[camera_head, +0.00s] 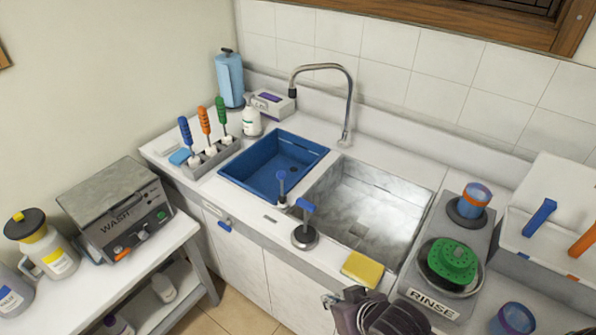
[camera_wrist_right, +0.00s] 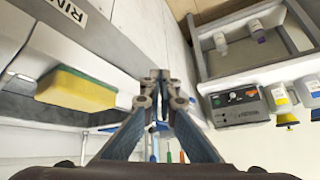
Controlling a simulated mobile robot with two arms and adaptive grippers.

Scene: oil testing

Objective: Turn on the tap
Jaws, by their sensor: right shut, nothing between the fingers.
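The tap's curved metal spout (camera_head: 349,95) rises behind the sinks, its tip pointing down over the blue basin (camera_head: 262,192). A blue-topped lever on a round metal base (camera_head: 305,237) stands on the counter's front edge, left of the yellow sponge. A smaller blue-topped knob (camera_head: 282,186) stands just behind it. I see no water running. My right gripper (camera_head: 332,299) is low at the front edge of the counter, below the sponge and apart from the lever. Its fingers are closed and empty, and they also show in the right wrist view (camera_wrist_right: 162,82). My left gripper is out of view.
A yellow sponge (camera_head: 362,269) lies close to my right gripper. A steel sink (camera_head: 372,213) lies behind the lever. The WASH machine (camera_head: 124,216) stands on the left table.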

